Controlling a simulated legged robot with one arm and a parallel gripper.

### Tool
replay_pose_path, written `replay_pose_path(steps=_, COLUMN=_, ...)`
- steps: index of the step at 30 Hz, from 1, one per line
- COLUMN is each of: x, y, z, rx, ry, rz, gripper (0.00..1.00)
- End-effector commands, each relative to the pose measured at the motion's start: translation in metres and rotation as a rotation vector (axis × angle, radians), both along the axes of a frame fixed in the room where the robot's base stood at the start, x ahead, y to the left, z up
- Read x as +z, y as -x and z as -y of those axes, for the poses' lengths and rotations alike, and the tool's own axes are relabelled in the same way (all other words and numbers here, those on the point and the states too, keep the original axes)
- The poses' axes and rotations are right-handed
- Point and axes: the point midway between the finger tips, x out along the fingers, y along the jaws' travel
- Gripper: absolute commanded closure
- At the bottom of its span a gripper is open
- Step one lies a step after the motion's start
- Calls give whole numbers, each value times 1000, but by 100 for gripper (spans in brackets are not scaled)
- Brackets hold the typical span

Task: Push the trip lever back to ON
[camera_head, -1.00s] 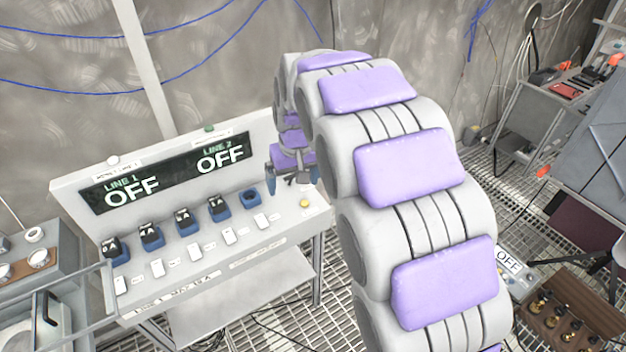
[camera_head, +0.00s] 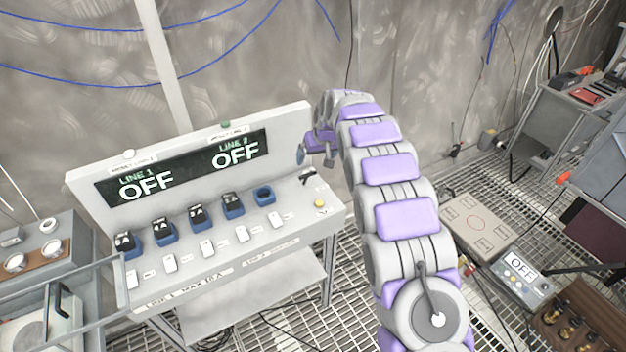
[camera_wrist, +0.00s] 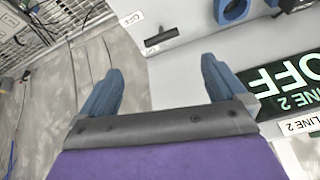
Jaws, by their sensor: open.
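A small dark lever (camera_head: 307,176), apparently the trip lever, stands at the right end of the grey console (camera_head: 290,228). In the wrist view the black lever (camera_wrist: 161,38) lies ahead, roughly between the fingers and apart from them, beside a small white label. My gripper (camera_wrist: 162,68) is open and empty, with two blue fingers. In the head view my gripper (camera_head: 315,157) is by the display's right end, above and behind the lever, partly hidden by its own links. The display (camera_head: 185,168) reads OFF for LINE 1 and LINE 2.
Several blue breakers (camera_head: 198,217) and white switches (camera_head: 207,249) line the console, with an empty blue socket (camera_head: 264,195) and yellow button (camera_head: 320,203) near the lever. A metal rail (camera_head: 85,275) is at left. A wooden box (camera_head: 585,316) and OFF box (camera_head: 524,270) are at right.

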Motion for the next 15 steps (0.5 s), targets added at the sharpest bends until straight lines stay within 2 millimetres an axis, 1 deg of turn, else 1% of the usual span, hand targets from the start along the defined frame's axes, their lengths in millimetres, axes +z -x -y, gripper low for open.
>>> replay_pose_path(steps=5, x=-27, y=-8, z=-6, rx=1, ry=0, rz=-2, gripper=2)
replay_pose_path(steps=9, x=-52, y=-16, z=-11, rx=0, ry=1, rz=-5, gripper=2)
replay_pose_path(steps=13, x=-70, y=-23, z=-16, rx=1, ry=0, rz=0, gripper=2)
replay_pose_path(steps=15, x=-81, y=-26, z=-18, rx=1, ry=0, rz=-2, gripper=2)
